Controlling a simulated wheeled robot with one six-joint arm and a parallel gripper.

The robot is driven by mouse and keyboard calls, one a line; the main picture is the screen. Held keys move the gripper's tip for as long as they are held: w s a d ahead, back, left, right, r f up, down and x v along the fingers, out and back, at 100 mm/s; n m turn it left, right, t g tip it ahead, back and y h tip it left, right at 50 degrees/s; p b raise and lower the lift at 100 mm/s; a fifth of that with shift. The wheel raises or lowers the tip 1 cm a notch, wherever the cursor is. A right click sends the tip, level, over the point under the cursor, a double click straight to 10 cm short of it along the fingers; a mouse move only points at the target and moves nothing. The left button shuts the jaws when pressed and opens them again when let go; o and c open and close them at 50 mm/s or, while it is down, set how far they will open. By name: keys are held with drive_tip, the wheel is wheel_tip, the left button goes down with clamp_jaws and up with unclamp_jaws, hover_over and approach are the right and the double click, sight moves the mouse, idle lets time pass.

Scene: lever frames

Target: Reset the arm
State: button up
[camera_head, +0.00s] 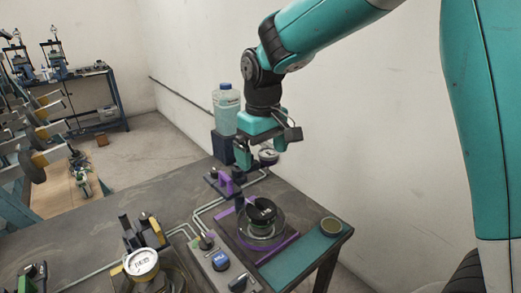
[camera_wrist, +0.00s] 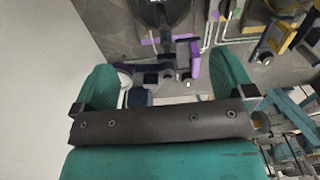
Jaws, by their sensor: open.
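My gripper (camera_head: 262,154) is open and empty, pointing down above the back part of the grey workbench (camera_head: 90,225). My teal arm reaches to it from the upper right. In the wrist view the two teal fingers of my gripper (camera_wrist: 165,85) are spread wide apart. Between and beyond them is a purple lever frame (camera_wrist: 193,62), apart from the fingers. The same purple lever frame (camera_head: 225,183) stands on the bench, below and left of my gripper in the head view.
A clear water bottle (camera_head: 226,108) stands on a dark block behind my gripper. A round black-topped device (camera_head: 263,213), a white gauge (camera_head: 141,263) and pipes are on the bench. A small round tin (camera_head: 331,226) sits near the right edge. A white wall rises close behind.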

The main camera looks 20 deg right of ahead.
drive_tip(key=s+a+r+n+y, duration=0.1)
drive_tip(key=s+a+r+y, duration=0.1)
drive_tip(key=s, duration=1)
drive_tip(key=s+a+r+n+y, duration=0.1)
drive_tip(key=s+a+n+y, duration=0.1)
drive_tip(key=s, duration=1)
drive_tip(key=shift+s+a+r, duration=0.2)
drive_tip(key=shift+a+r, duration=0.2)
